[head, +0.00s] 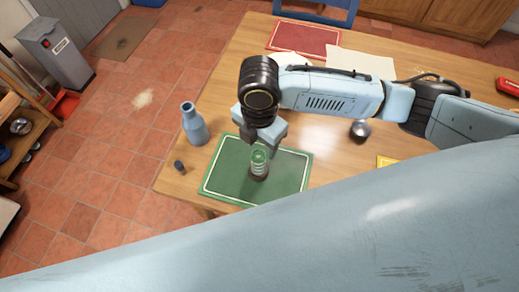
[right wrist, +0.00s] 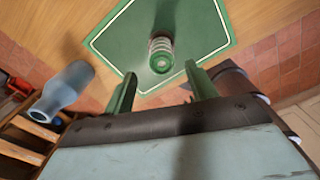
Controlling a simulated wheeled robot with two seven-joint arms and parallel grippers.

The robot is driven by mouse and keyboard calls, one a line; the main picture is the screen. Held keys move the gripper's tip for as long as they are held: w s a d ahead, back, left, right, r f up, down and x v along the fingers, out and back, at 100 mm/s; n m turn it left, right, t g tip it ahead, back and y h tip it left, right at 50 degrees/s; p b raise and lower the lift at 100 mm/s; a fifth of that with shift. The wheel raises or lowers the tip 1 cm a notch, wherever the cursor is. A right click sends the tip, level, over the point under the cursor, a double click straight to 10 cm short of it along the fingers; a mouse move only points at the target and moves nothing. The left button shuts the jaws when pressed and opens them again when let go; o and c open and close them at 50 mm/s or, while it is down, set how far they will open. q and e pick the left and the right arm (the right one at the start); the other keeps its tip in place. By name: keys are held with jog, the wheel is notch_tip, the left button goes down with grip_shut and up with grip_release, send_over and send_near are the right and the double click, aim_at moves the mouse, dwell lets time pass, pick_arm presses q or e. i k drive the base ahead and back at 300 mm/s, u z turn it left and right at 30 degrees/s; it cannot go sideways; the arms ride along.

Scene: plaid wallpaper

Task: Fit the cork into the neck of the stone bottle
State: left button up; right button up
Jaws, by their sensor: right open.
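The blue-grey stone bottle (head: 194,124) stands upright on the table's left part, its open neck up. It also shows at the left of the right wrist view (right wrist: 66,88). A small dark stub (head: 179,166), possibly the cork, is near the table's left edge, in front of the bottle. My right gripper (head: 260,145) is open, pointing down above the green mat. A banded, pale object with a green top (head: 259,163) stands on the mat below it; it shows just beyond the open fingers in the right wrist view (right wrist: 161,55). My left gripper is not in view.
The green mat (head: 225,185) lies near the table's left front corner. A dark round object (head: 360,130) stands to the right. A red mat (head: 303,40) and pale paper (head: 360,64) lie farther back. A large pale-blue part of mine covers the foreground.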

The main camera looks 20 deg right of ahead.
aim_at(193, 122)
jog(key=k, duration=1.5)
